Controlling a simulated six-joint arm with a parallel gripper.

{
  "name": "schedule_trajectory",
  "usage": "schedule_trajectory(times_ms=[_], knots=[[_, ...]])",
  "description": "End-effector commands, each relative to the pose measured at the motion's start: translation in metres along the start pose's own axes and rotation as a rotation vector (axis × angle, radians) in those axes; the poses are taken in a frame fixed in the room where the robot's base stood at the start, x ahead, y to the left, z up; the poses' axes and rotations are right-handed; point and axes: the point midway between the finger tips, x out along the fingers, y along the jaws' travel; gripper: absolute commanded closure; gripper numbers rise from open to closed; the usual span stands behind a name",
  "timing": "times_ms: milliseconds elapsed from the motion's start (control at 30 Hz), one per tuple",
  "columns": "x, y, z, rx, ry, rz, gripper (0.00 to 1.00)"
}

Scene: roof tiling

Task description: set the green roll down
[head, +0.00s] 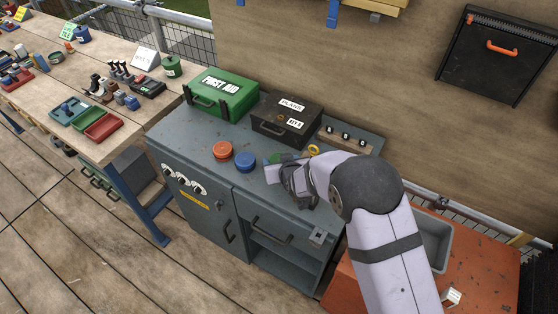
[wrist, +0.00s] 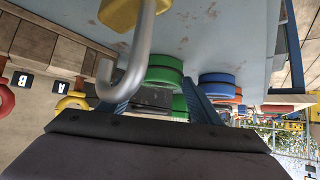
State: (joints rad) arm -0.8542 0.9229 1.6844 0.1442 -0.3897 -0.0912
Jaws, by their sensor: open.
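The green roll (wrist: 163,73) lies against the blue-grey cabinet top (wrist: 225,35) in the wrist view, which looks upside down. My gripper (wrist: 157,84) is open, with one finger on each side of the roll. I cannot tell whether either finger touches it. In the head view the green roll (head: 280,158) is partly hidden behind my gripper (head: 271,168), which is low over the cabinet top.
A blue roll (head: 245,161) and an orange-red roll (head: 222,151) lie to the left. A green first aid box (head: 222,92) and a black box (head: 287,121) stand behind. A yellow ring (head: 314,150) is near a lettered rack (head: 350,137). A metal hook (wrist: 136,65) crosses the wrist view.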

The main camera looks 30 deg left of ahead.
Motion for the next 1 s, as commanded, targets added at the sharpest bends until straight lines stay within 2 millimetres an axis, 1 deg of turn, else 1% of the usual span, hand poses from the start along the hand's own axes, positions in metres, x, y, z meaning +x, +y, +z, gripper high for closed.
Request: schedule_trajectory(times_ms=[167,433,467,500,567,600,633,667,867,1000], knots=[[0.0092,0.0002,0.0000,0.000,0.000,0.000,0.42],[0.0105,0.0001,0.0006,-0.001,0.000,0.000,0.42],[0.0104,0.0001,0.0006,-0.001,0.000,0.000,0.49],[0.0104,0.0001,0.0006,-0.001,-0.001,0.000,0.58],[0.0104,0.0000,0.0006,-0.001,-0.001,0.000,0.73],[0.0103,0.0000,0.0006,-0.001,-0.001,0.000,0.76],[0.0102,0.0000,-0.0001,-0.001,0.001,0.000,0.76],[0.0102,0.0000,-0.0001,-0.001,0.001,0.000,0.80],[0.0098,-0.0001,-0.0008,-0.001,0.001,0.000,0.80],[0.0067,-0.0001,-0.0056,-0.001,0.002,0.000,0.80]])
